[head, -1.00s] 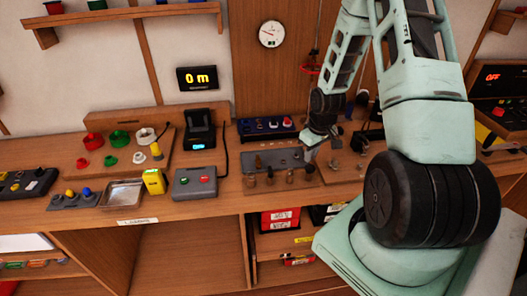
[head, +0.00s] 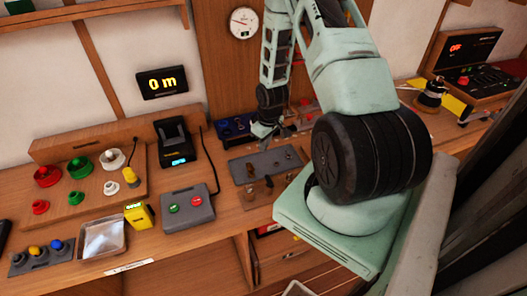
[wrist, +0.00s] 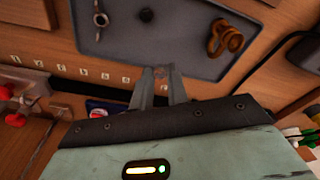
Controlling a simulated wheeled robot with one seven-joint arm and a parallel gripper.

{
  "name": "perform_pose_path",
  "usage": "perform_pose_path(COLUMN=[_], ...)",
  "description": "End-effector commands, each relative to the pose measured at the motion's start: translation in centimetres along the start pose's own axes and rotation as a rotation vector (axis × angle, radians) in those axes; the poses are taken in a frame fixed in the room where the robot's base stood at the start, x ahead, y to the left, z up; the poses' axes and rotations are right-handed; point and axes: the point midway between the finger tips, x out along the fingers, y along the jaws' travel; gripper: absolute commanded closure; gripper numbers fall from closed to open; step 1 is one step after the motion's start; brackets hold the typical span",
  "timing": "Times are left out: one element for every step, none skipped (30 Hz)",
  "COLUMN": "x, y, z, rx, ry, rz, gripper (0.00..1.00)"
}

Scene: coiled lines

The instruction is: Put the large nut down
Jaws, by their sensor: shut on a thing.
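My gripper (wrist: 160,76) points at a grey tray (wrist: 185,50) in the wrist view, with its fingertips close together near the tray's edge. A small greyish thing shows between the tips, probably the large nut (wrist: 162,69); its shape is mostly hidden. In the head view my gripper (head: 268,136) is over the back of the same tray (head: 247,172), and the nut cannot be made out. The tray holds a wing-shaped metal piece (wrist: 100,18), a small dark round piece (wrist: 146,15) and a bronze shackle (wrist: 226,40).
A row of numbers marks the wood beside the grey tray. A black cable (wrist: 285,50) lies to its right in the wrist view.

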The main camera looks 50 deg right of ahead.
Motion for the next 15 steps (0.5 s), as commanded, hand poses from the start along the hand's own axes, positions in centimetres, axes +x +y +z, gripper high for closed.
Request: perform_pose_path(x=[0.3,0.5,0.7,0.9,1.1,1.5,1.8,2.2,2.8,3.1,3.5,3.9,4.2,4.5,4.7], y=[0.0,0.0,0.0,0.0,-0.1,-0.1,-0.1,-0.1,-0.1,-0.1,0.0,0.0,0.0,0.0,0.0], z=[0.0,0.0,0.1,0.1,0.1,0.2,0.2,0.3,0.4,0.4,0.4,0.5,0.6,0.6,0.6], rx=[0.000,0.000,0.000,0.000,0.000,0.000,0.000,-0.001,0.000,0.000,0.000,0.000,0.000,0.000,-0.001], ry=[-0.001,-0.001,-0.001,-0.001,-0.002,-0.001,-0.001,-0.003,-0.003,-0.002,-0.001,-0.002,-0.002,-0.002,0.000], rz=[-0.001,-0.001,-0.001,-0.001,-0.002,-0.001,-0.002,-0.002,-0.002,-0.002,-0.001,-0.001,-0.001,-0.001,0.000], gripper=[1.00,1.00,1.00,1.00,1.00,1.00,1.00,1.00,1.00,1.00,1.00,1.00,1.00,1.00,1.00])
